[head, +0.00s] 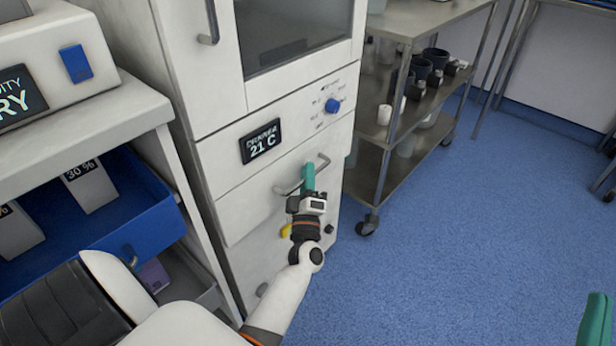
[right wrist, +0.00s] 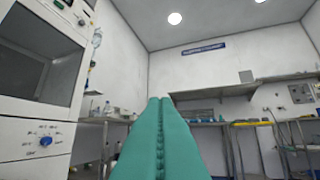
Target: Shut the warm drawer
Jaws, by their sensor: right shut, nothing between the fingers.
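The white drawer front (head: 246,212) is in the tall white cabinet, below a black display (head: 261,141) reading 21 C. It looks flush or nearly flush with the cabinet; a small gap is hard to tell. Its grey bar handle (head: 324,162) runs across the front. My left gripper (head: 308,178) is at the handle, its teal fingers overlapping the bar's middle; whether they grip it is unclear. My right gripper (head: 597,320) is at the lower right, away from the cabinet. In the right wrist view its teal fingers (right wrist: 158,140) are together and empty.
A blue knob (head: 332,105) is on the panel above the drawer. A steel shelf cart (head: 372,190) with cups stands right of the cabinet. A bench with an open blue bin (head: 150,225) is at left. Blue floor (head: 450,250) is clear at right.

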